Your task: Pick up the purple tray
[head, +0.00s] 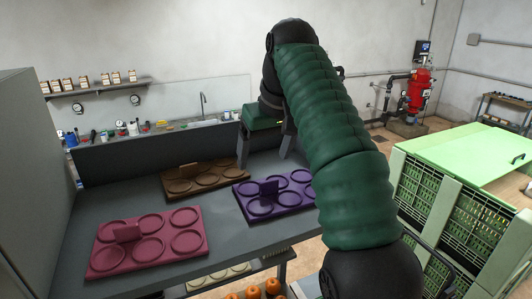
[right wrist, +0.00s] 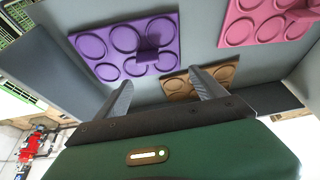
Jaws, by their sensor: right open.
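The purple tray (head: 270,196) lies flat on the grey bench, with round recesses and an upright tab in its middle. My arm hides its right end in the head view. In the right wrist view the whole purple tray (right wrist: 107,65) shows ahead of the fingers. My right gripper (head: 262,148) is open and empty, above the bench behind the purple tray. In the right wrist view the two fingers of the right gripper (right wrist: 162,84) are spread apart and touch nothing. My left gripper is not in view.
A brown tray (head: 207,182) lies behind and left of the purple one. A pink tray (head: 150,250) lies at the front left of the grey bench (head: 222,232). Green crates (head: 447,205) stand at right. A low wall (head: 130,155) backs the bench.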

